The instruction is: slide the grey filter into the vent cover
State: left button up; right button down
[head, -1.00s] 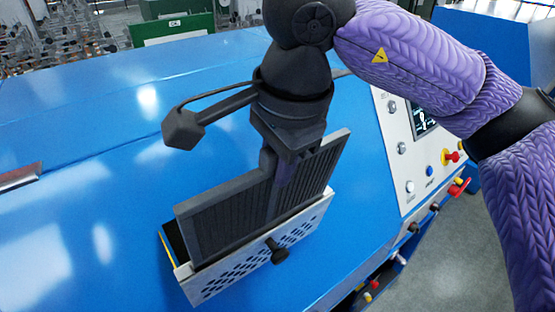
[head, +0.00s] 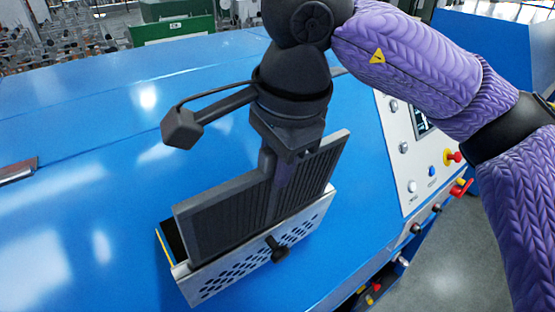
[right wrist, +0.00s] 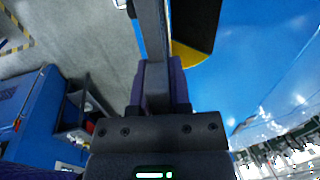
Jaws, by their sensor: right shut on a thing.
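The grey filter (head: 222,214) is a flat ribbed panel with a plain frame, standing tilted in the head view. My right gripper (head: 278,190) is shut on its upper edge near the middle. The filter's lower part is hidden behind the vent cover (head: 252,262), a pale perforated plate with a black knob (head: 276,250), fixed to the blue machine. The filter's upper part stands out above the cover's top edge. In the right wrist view the gripper's fingers (right wrist: 162,85) clasp the filter's edge (right wrist: 152,35). My left gripper is not in view.
The blue machine housing (head: 80,220) fills most of the head view. A control panel (head: 410,150) with buttons and a screen is at the right. A dark opening with a yellow edge (head: 166,250) shows at the cover's left end.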

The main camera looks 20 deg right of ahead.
aim_at(265, 227)
jog(key=shift+b+x, duration=0.95)
jog(key=shift+x, duration=0.15)
dwell(0.4)
jog(key=shift+b+x, duration=1.75)
jog(key=shift+b+x, duration=1.7)
jog(key=shift+x, duration=0.1)
jog(key=shift+b+x, duration=1.4)
jog(key=shift+x, duration=0.1)
